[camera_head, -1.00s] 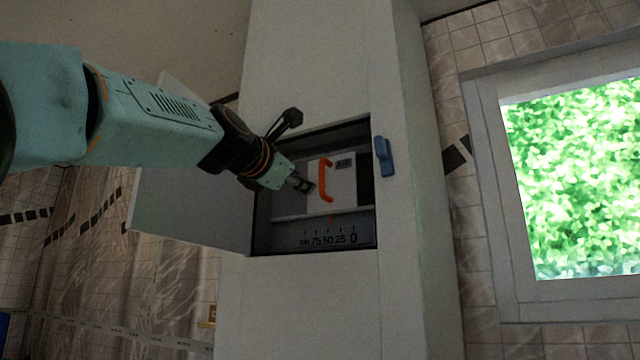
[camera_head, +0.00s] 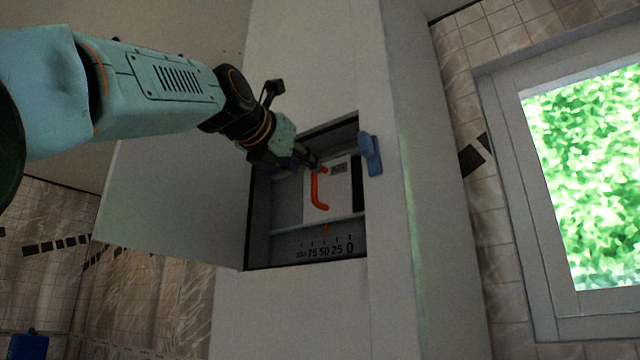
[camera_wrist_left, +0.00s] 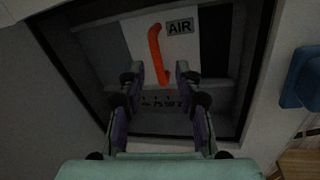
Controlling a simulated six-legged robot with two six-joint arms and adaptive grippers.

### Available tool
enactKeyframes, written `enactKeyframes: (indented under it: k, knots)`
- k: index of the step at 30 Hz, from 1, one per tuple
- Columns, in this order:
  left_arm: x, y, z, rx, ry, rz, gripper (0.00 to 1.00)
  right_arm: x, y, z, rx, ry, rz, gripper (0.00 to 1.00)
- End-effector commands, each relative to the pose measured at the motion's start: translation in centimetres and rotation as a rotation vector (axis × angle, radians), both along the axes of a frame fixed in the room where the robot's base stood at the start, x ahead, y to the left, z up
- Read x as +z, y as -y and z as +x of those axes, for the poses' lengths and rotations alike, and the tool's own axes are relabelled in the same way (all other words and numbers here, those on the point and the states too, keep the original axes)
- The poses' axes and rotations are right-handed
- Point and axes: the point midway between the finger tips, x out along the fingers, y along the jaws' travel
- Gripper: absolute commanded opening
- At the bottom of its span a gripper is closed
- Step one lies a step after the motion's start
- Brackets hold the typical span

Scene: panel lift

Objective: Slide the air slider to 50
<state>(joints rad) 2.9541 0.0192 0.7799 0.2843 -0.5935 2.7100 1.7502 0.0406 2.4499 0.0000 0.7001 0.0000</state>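The air slider is a white plate (camera_head: 342,190) with an orange-red handle (camera_head: 316,190) and an AIR label, inside an open recess in a tall pale panel. Its small red pointer (camera_head: 326,228) stands about above the 50 on the scale (camera_head: 325,251). My left gripper (camera_head: 311,160) is in front of the handle's upper end. In the left wrist view, its two fingers (camera_wrist_left: 160,76) are apart, and the handle (camera_wrist_left: 156,52) shows between and beyond them. I cannot tell whether they touch it. My right gripper is out of view.
The recess door (camera_head: 175,205) hangs open to the left. A blue latch or handle (camera_head: 370,154) sits at the recess's right edge and also shows in the wrist view (camera_wrist_left: 302,78). A window (camera_head: 590,180) is at the far right.

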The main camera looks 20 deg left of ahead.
Motion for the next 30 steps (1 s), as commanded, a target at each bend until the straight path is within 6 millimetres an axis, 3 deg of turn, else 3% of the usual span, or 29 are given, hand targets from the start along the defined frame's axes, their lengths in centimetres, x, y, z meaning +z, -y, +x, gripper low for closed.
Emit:
enactKeyframes:
  k: [13, 30]
  knots:
    - [-0.5, 0.0, 0.1, -0.003, -0.060, -0.173, 0.34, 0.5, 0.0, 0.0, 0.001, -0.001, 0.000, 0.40]
    - [-0.3, 0.8, 3.8, -0.007, -0.059, -0.169, 0.34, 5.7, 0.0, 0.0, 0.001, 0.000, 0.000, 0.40]
